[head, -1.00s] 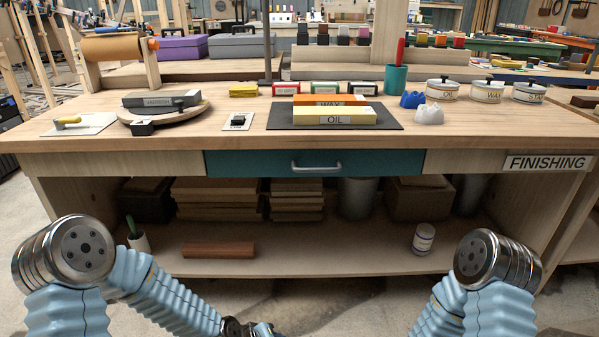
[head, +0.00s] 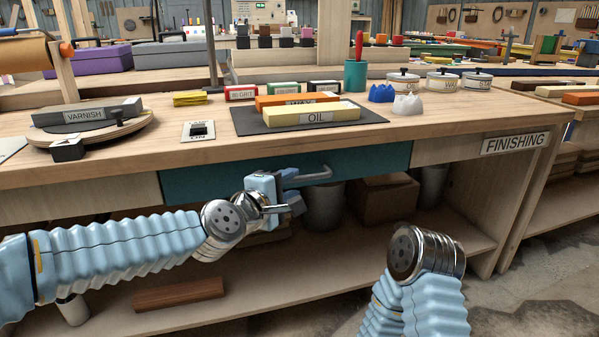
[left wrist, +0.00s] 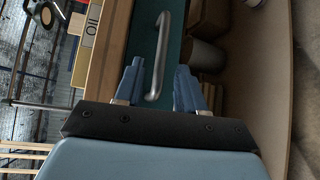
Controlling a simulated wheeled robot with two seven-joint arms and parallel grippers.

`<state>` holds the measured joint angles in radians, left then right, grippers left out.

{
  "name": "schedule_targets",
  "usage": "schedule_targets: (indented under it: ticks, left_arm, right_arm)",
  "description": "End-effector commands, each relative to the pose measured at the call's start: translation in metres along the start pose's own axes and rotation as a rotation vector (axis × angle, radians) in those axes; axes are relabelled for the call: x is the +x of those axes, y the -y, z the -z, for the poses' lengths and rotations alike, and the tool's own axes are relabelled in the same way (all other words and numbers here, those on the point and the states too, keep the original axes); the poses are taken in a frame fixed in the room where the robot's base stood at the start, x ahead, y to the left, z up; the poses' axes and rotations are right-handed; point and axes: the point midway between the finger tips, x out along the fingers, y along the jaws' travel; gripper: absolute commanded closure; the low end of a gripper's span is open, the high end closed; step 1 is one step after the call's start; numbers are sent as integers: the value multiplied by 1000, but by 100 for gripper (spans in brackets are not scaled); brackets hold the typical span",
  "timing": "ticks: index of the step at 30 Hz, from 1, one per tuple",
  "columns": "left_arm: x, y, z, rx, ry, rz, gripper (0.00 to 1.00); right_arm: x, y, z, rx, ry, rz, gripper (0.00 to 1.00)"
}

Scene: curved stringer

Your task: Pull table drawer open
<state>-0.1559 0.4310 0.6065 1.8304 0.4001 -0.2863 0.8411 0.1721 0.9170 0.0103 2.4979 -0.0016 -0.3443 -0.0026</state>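The teal drawer (head: 382,158) sits under the table top, its front flush with the wooden apron, so it looks closed. Its grey bar handle (head: 312,176) is on the front. My left gripper (head: 293,190) is at the handle's left part, in front of the drawer. In the left wrist view, the open fingers (left wrist: 159,66) stand apart on either side of the handle (left wrist: 163,45), with a gap visible on both sides. The drawer front (left wrist: 142,42) shows behind them. My right arm shows at lower right in the head view, but its gripper is hidden.
The table top (head: 420,125) overhangs the drawer and holds an oil block (head: 312,115) on a dark mat. Below are a cardboard box (head: 383,200), a metal bin (head: 322,207) and a brown block (head: 180,293) on the shelf. Floor space is free at right.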

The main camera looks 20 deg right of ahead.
Motion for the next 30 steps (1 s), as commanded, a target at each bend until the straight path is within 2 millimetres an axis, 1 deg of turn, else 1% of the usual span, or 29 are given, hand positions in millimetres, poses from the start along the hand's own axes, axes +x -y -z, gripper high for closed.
schedule_targets:
  ticks: [1, 3, 6, 9, 13, 20, 27, 28, 30]
  left_arm:
    - [11, -1, -2, -2, 4, 2, 61]
    - [25, -1, -1, -1, 3, 1, 61]
    - [40, 0, -1, -1, 2, 2, 61]
    - [50, 0, 0, 0, 1, 1, 61]
    - [55, 1, 0, 2, 1, 1, 61]
    - [55, 1, 0, 2, 0, 1, 61]
    - [55, 1, 0, 1, 0, 1, 98]
    - [55, 1, 0, 1, 0, 1, 100]
    - [55, 1, 0, 1, 0, 1, 100]
  right_arm:
    - [-4, 1, 0, 0, -1, -1, 57]
    - [-6, 2, 0, 0, -2, -1, 57]
    - [-8, 2, 1, 1, -3, -2, 57]
    - [-9, 2, 1, 1, -3, -2, 57]
    - [-10, 2, 1, 1, -4, -3, 57]
    - [-10, 2, 1, 1, -4, -3, 57]
    - [-10, 2, 1, 1, -3, -2, 57]
    - [-10, 2, 1, 1, -3, -2, 57]
    - [-10, 2, 1, 1, -3, -2, 57]
